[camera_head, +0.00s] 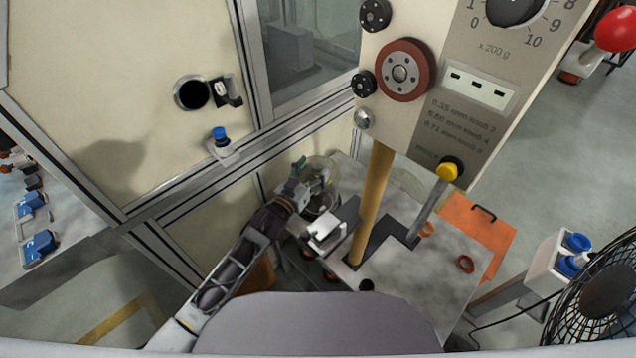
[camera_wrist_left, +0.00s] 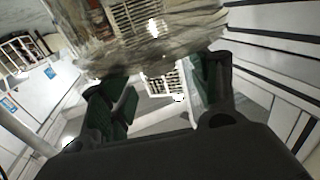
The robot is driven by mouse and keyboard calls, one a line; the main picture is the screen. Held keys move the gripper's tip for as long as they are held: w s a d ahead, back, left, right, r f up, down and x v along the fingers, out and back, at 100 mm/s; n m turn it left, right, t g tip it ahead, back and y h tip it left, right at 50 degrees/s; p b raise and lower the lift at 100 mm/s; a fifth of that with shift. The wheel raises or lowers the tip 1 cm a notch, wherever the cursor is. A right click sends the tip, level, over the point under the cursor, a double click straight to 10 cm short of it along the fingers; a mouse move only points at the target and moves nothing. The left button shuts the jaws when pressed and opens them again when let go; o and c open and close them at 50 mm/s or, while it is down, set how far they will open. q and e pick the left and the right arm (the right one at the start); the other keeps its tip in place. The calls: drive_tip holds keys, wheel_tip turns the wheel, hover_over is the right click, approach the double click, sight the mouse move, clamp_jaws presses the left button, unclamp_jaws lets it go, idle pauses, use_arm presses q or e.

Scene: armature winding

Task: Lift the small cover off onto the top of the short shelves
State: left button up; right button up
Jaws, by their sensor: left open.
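The small cover (camera_head: 323,177) looks like a clear, rounded, see-through piece beside the metal-framed cabinet, near the middle of the head view. In the left wrist view the clear cover (camera_wrist_left: 150,45) fills the top, just past the fingertips. My left gripper (camera_head: 303,188) is at the cover's left side, with its fingers apart. In the left wrist view the gripper's green-padded fingers (camera_wrist_left: 165,92) stand open, with no object clearly held between them. Whether they touch the cover cannot be told. I cannot tell which surface is the short shelves' top. My right gripper is out of view.
A metal-framed cabinet (camera_head: 130,90) stands at left. A black fan (camera_head: 605,295) is at the lower right.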

use_arm(q)
drive_tip(key=shift+x, duration=1.9)
drive_tip(key=shift+f, duration=0.1)
clamp_jaws()
